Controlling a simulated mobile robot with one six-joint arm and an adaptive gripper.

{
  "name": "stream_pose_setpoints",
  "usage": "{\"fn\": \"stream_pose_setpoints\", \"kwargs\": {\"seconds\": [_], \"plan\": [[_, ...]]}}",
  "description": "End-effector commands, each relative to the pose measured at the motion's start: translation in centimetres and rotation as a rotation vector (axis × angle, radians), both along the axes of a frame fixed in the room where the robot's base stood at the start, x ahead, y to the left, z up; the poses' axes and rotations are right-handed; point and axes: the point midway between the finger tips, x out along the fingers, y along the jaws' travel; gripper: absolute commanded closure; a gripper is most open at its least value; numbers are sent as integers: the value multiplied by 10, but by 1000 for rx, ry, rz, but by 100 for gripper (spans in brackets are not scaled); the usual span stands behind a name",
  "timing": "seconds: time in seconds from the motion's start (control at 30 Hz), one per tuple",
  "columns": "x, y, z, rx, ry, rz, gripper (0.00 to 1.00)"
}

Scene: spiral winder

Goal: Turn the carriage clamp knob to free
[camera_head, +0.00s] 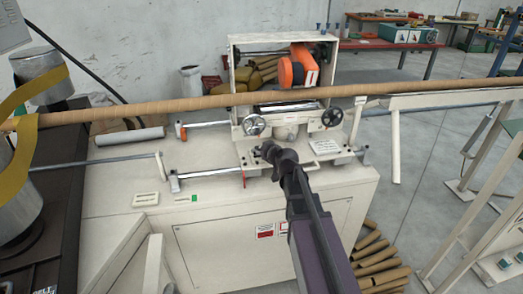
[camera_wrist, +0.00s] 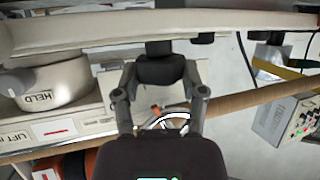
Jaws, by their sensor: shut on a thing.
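My gripper (camera_head: 268,153) is at the carriage's lower front. In the wrist view my gripper (camera_wrist: 160,68) has its two grey fingers closed in on a black piece between them. This fits the clamp knob, but its shape and pointer are hidden. In the head view my gripper hides the knob.
A long brown tube (camera_head: 180,106) crosses behind my gripper and in front of the carriage frame. A rail (camera_head: 230,172) runs along the bed, with a red part (camera_head: 243,172) left of my gripper. Loose brown tubes (camera_head: 378,262) lie on the floor at right.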

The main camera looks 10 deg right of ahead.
Motion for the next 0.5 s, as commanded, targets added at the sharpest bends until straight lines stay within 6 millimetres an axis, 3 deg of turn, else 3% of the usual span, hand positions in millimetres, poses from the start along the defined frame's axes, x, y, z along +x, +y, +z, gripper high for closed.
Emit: {"fn": "stream_pose_setpoints", "kwargs": {"seconds": [0.5], "plan": [[-2,-1,-1,-2,4,117,94]]}}
